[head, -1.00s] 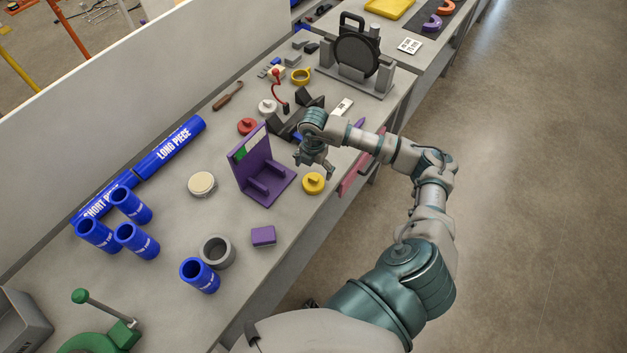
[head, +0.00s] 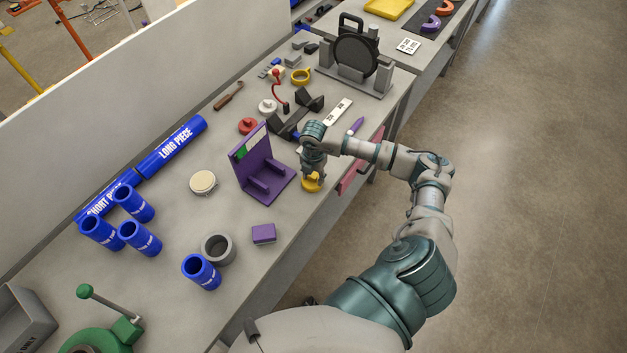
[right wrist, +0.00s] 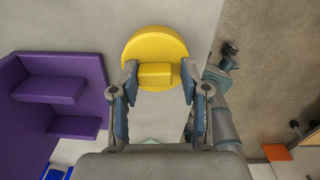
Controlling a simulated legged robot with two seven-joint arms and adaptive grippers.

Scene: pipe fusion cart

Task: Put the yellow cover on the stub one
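The yellow cover (head: 312,187) is a round disc lying on the bench near its front edge, partly hidden by my right gripper (head: 313,173) above it. In the right wrist view, the yellow cover (right wrist: 155,42) has a block-shaped knob between the fingertips of my right gripper (right wrist: 158,76). The fingers are open, with a small gap visible on each side of the knob. Several short blue stubs stand on the bench, among them one near the front edge (head: 201,271) and one further back (head: 139,238). I cannot read which is stub one. My left gripper is not in view.
A purple angled stand (head: 262,170) is just left of my right gripper; it also shows in the right wrist view (right wrist: 60,90). A purple block (head: 264,234) and a grey ring (head: 218,249) lie nearer. Red (head: 248,126) and white (head: 267,106) covers lie behind the stand.

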